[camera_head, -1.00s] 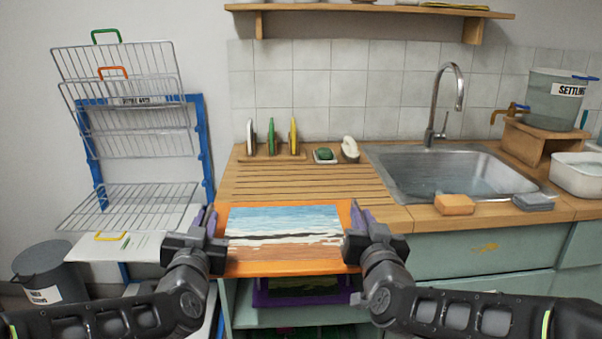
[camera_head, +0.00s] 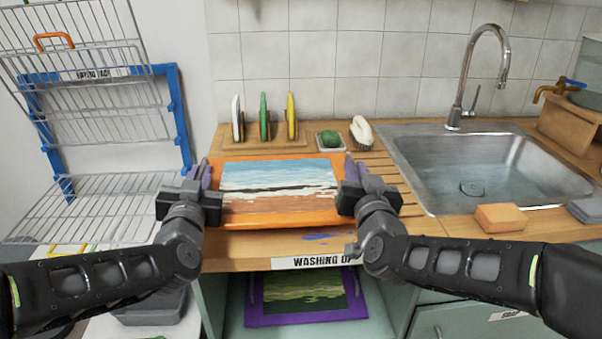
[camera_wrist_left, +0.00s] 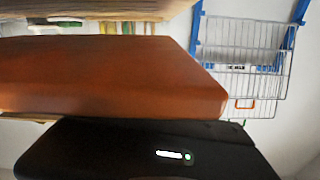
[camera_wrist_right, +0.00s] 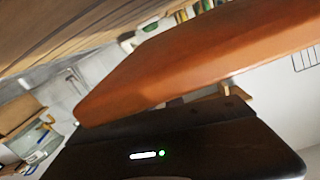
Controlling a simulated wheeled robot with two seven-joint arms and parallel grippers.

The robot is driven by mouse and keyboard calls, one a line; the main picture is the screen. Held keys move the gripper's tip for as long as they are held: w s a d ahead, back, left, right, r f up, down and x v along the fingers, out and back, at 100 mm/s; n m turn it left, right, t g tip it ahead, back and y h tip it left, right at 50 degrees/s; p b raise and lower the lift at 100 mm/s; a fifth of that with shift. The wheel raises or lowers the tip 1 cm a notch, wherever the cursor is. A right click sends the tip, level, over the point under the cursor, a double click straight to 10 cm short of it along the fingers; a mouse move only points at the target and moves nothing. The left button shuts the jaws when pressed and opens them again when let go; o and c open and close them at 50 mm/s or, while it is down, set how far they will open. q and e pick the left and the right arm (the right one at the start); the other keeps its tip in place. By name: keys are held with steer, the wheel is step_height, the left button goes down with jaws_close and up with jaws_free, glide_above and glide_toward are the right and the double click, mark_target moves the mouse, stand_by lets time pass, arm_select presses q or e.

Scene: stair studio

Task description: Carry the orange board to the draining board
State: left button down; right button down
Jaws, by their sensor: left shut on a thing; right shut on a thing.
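The orange board (camera_head: 278,218) carries a painted seascape and is held level between my two grippers. My left gripper (camera_head: 205,188) is shut on its left edge and my right gripper (camera_head: 350,183) is shut on its right edge. The board is over the grooved wooden draining board (camera_head: 385,172); in the head view I cannot tell if it touches. In the left wrist view the orange board (camera_wrist_left: 110,78) and the wood appear apart. The right wrist view also shows the orange board (camera_wrist_right: 200,60) beside the wood.
A slotted holder with several upright scrapers (camera_head: 264,118), a green soap (camera_head: 330,139) and a brush (camera_head: 361,131) stand behind the board. The sink (camera_head: 480,165) and an orange sponge (camera_head: 500,217) are to the right. A wire rack (camera_head: 95,205) stands left. A purple-framed board (camera_head: 305,298) lies below.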

arm_select(q)
steer(key=shift+s+d+r, duration=0.1)
steer(key=shift+s+d, duration=0.05)
steer(key=shift+d, duration=0.05)
arm_select(e)
steer(key=shift+s+a+r, duration=0.1)
steer(key=shift+r, duration=0.15)
arm_select(q)
steer(key=shift+f, duration=0.2)
arm_select(e)
steer(key=shift+f, duration=0.2)
